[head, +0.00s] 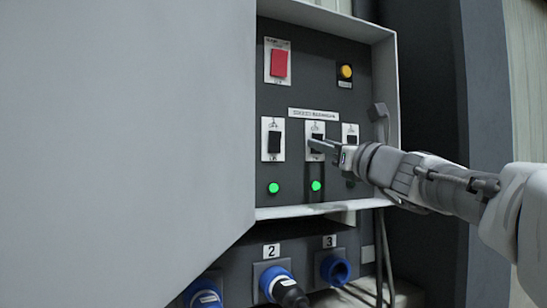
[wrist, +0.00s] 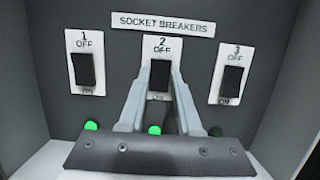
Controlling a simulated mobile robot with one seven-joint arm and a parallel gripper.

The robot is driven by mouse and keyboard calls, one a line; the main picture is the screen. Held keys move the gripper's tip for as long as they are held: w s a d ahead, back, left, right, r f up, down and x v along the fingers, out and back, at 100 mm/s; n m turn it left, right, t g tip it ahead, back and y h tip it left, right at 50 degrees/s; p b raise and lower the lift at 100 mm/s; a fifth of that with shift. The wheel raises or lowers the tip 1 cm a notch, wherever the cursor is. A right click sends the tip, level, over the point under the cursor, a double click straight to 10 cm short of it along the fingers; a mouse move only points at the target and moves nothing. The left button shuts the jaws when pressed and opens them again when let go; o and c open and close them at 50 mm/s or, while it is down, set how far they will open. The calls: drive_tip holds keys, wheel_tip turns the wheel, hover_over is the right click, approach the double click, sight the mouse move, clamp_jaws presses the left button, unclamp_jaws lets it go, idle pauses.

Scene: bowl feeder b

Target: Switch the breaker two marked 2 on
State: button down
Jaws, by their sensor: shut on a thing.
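Breaker two (wrist: 160,72) is a black rocker on a white plate marked 2, in the middle of the row in the wrist view. Its plate (head: 315,126) also shows in the head view. My gripper (wrist: 159,80) is at this rocker, one fingertip on each side, shut on it. In the head view my gripper (head: 312,145) reaches in from the right to the middle breaker. A green lamp (wrist: 154,130) below breaker two is lit. The fingers partly hide the rocker's lower part and the ON label.
Breaker one (wrist: 85,70), with a lit green lamp (wrist: 91,126), is at left; breaker three (wrist: 232,80), with a dark lamp (wrist: 215,131), is at right. A red switch (head: 279,63) is above. The open cabinet door (head: 130,130) fills the left. Blue sockets (head: 335,270) sit below.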

drive_tip(key=c, duration=0.6)
unclamp_jaws()
drive_tip(key=shift+s, duration=0.1)
drive_tip(key=b+v, duration=0.1)
drive_tip(key=v, duration=1.6)
drive_tip(key=shift+d, duration=0.2)
drive_tip(key=shift+f, duration=0.1)
